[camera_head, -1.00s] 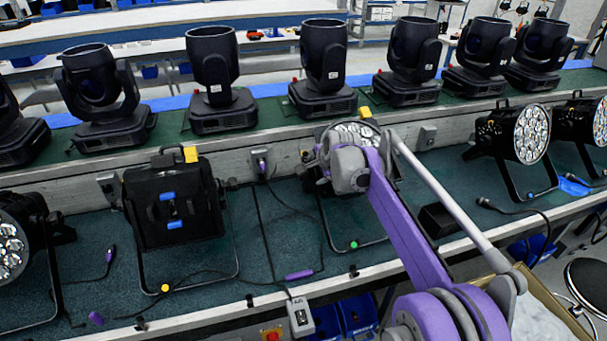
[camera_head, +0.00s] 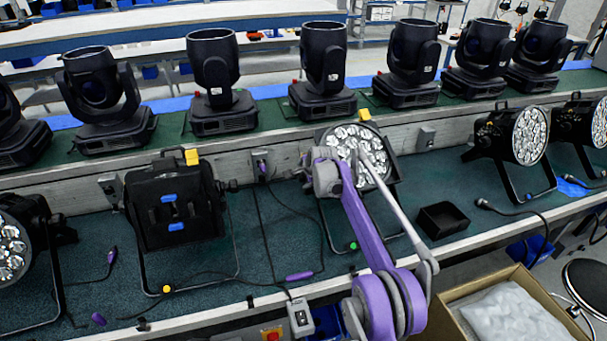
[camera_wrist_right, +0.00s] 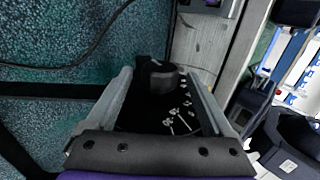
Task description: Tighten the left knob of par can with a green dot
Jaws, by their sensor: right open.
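The par can with a green dot (camera_head: 355,141) stands at the middle of the green bench, its round lens cluster facing forward and partly behind my arm. The green dot (camera_head: 353,245) is on the front bar of its stand. My right gripper (camera_head: 308,168) is at the can's left side, where its left knob is hidden by my wrist. In the right wrist view, my right gripper (camera_wrist_right: 156,82) is open, and a dark round knob (camera_wrist_right: 161,76) shows between its fingertips. I cannot tell whether the fingers touch it. My left gripper is not in view.
A par can with a yellow dot (camera_head: 175,205) stands to the left. A cable (camera_head: 300,212) runs between the two cans. Moving-head lights (camera_head: 323,70) line the shelf behind. An open cardboard box (camera_head: 450,325) is at the lower right.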

